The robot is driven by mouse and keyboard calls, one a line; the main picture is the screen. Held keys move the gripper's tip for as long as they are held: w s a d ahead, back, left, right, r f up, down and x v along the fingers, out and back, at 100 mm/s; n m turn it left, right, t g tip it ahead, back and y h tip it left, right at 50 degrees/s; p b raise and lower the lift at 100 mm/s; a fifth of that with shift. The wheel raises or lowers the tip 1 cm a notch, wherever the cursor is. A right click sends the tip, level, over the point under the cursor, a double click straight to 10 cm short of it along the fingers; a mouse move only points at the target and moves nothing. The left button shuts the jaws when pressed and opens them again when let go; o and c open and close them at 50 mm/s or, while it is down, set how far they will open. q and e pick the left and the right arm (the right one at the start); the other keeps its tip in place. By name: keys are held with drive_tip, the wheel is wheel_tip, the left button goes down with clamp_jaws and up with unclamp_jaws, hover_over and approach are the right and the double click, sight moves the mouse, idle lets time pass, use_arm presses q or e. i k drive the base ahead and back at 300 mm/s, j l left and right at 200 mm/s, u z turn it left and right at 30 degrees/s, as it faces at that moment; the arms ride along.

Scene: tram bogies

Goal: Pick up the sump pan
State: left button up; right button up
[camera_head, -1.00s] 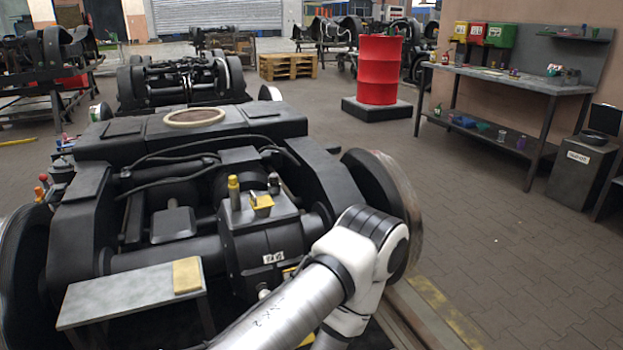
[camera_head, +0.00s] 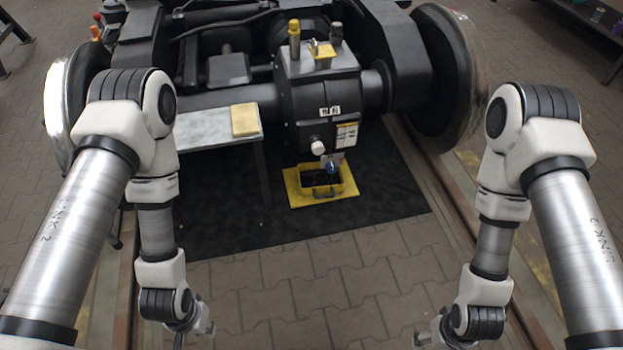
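The sump pan (camera_head: 296,194) is a yellow open pan with a dark inside and a handle at its front. It sits on the black mat (camera_head: 395,201), below the gearbox (camera_head: 311,100). A small blue part (camera_head: 332,167) shows just above the pan's opening. My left gripper (camera_head: 203,328) is at the bottom left, well in front of the pan and apart from it. My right gripper (camera_head: 424,338) is at the bottom right, also apart from it and near the picture's edge. Neither gripper's fingers show clearly enough to tell open from shut.
A grey bench (camera_head: 208,132) with a yellow cloth-like block (camera_head: 245,120) stands left of the pan. Large wheels (camera_head: 455,75) flank the gearbox. Rails run along both sides. The brick floor (camera_head: 310,285) in front of the mat is clear.

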sight(317, 182)
drive_tip(key=i+l, duration=0.3)
drive_tip(key=i, duration=0.15)
drive_tip(key=i+l, duration=0.25)
drive_tip(key=i, duration=0.2)
drive_tip(key=i+l, duration=0.3)
drive_tip(key=i, duration=0.15)
